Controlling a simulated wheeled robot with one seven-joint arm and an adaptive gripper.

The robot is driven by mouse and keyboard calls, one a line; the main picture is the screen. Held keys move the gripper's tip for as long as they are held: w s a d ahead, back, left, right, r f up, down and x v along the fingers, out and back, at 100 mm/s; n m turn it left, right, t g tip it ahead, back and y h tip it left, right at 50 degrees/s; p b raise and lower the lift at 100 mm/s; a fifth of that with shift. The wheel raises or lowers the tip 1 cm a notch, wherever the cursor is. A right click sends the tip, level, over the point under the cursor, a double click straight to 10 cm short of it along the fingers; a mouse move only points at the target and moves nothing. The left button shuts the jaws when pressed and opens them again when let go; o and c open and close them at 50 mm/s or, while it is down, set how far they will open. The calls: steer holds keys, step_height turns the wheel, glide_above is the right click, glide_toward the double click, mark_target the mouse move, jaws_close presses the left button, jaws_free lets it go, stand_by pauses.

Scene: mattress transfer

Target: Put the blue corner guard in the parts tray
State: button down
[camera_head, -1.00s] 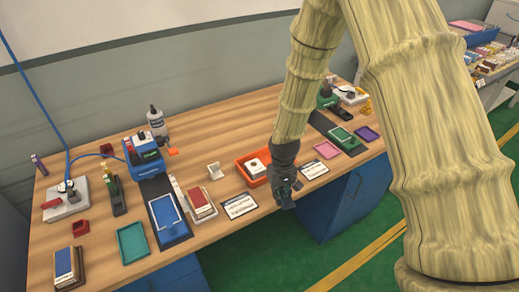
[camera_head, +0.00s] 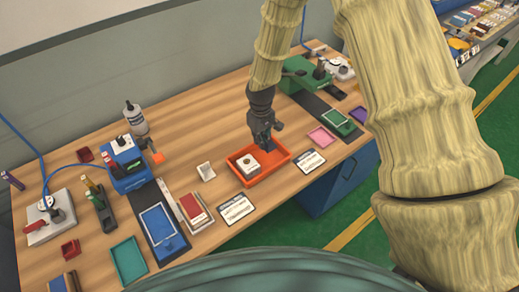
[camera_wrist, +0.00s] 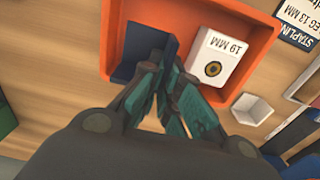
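The dark blue corner guard (camera_wrist: 143,42) is between my gripper's fingertips, inside the left part of the orange parts tray in the wrist view. In the head view the guard (camera_head: 266,143) shows as a small blue patch below my gripper. My gripper (camera_wrist: 164,68) is shut on one leg of the guard; the fingers partly hide it. In the head view my gripper (camera_head: 265,138) points down at the back of the orange tray (camera_head: 283,160). I cannot tell whether the guard touches the tray floor.
A white box marked 19 MM (camera_wrist: 218,57) lies in the tray beside the guard. A white corner piece (camera_head: 206,171) stands on the table left of the tray. Label cards (camera_head: 236,209) lie in front. A green device (camera_head: 303,73) stands behind to the right.

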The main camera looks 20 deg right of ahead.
mark_target(261, 156)
steer(key=shift+s+f+p, duration=0.1)
steer(key=shift+f+p, duration=0.9)
steer(key=shift+f, duration=2)
steer(key=shift+f, duration=0.2)
steer(key=c, duration=1.6)
jaws_free()
steer(key=shift+c, duration=0.2)
steer(key=shift+r, duration=0.25)
steer(key=shift+r+b, duration=2.3)
steer(key=shift+r, duration=3.65)
